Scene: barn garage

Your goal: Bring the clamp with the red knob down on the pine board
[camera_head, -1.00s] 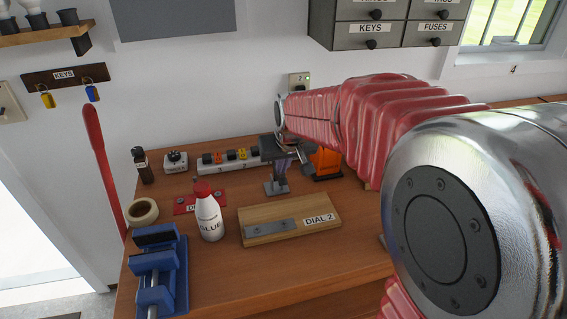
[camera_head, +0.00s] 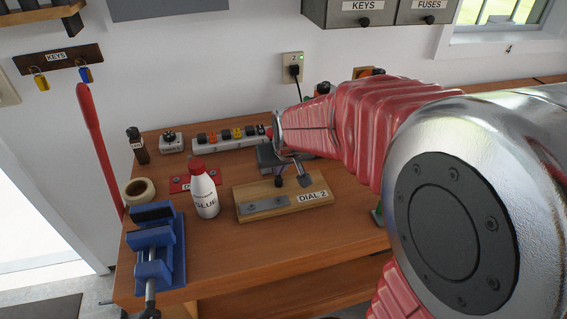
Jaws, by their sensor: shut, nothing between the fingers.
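The pine board (camera_head: 285,210) lies flat on the workbench, with a grey metal plate (camera_head: 264,205) fixed on its left part and a "DIAL 2" label (camera_head: 312,196) at its right. My gripper (camera_head: 291,178) is shut and empty, pointing down at the back edge of the board. I cannot tell whether it touches the board. No clamp is clearly visible; my arm hides much of the bench on the right.
A glue bottle (camera_head: 204,190) stands just left of the board, near a red plate (camera_head: 181,184). A blue vise (camera_head: 158,255) and a tape roll (camera_head: 139,191) are farther left. A power strip (camera_head: 225,142) lies behind. The bench front is clear.

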